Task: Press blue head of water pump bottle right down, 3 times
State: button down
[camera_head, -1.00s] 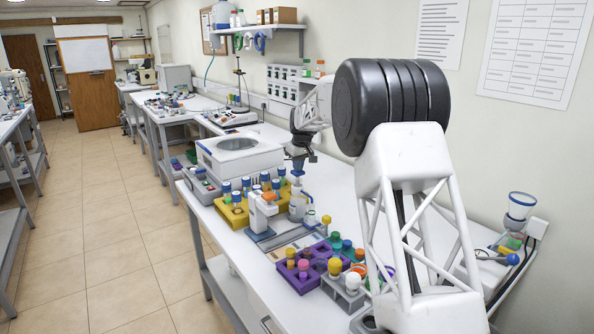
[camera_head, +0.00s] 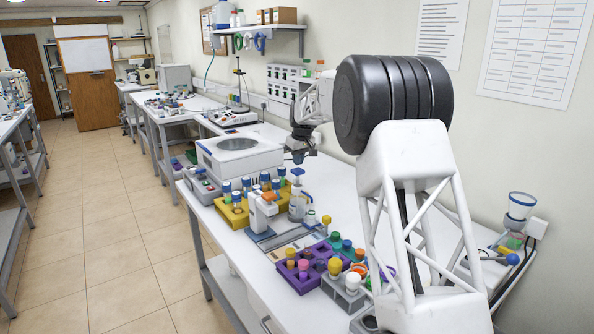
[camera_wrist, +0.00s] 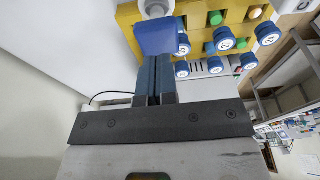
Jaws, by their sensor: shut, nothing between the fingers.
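The water pump bottle (camera_head: 297,206) stands upright on the white bench beside the yellow rack, its blue head (camera_head: 297,171) on top. My gripper (camera_head: 299,158) is just above the blue head in the head view. In the wrist view, my gripper (camera_wrist: 155,62) shows its two dark blue fingers closed together with nothing between them. Their tips are close to the blue head (camera_wrist: 154,38), which lies straight ahead of them; I cannot tell whether they touch it. A pale part of the bottle (camera_wrist: 156,9) shows beyond the head.
The yellow rack (camera_head: 234,218) with several blue-capped tubes stands left of the bottle. A small white device (camera_head: 262,212) stands in front. A purple rack (camera_head: 299,283) with coloured caps lies nearer. A large white machine (camera_head: 240,156) is behind, left. Bench to the bottle's right is clear.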

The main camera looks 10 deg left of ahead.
aim_at(298, 170)
jog(key=shift+f, duration=0.2)
jog(key=shift+f, duration=0.35)
jog(key=shift+f, duration=1.55)
jog(key=shift+r, duration=2.1)
jog(key=shift+f, duration=1)
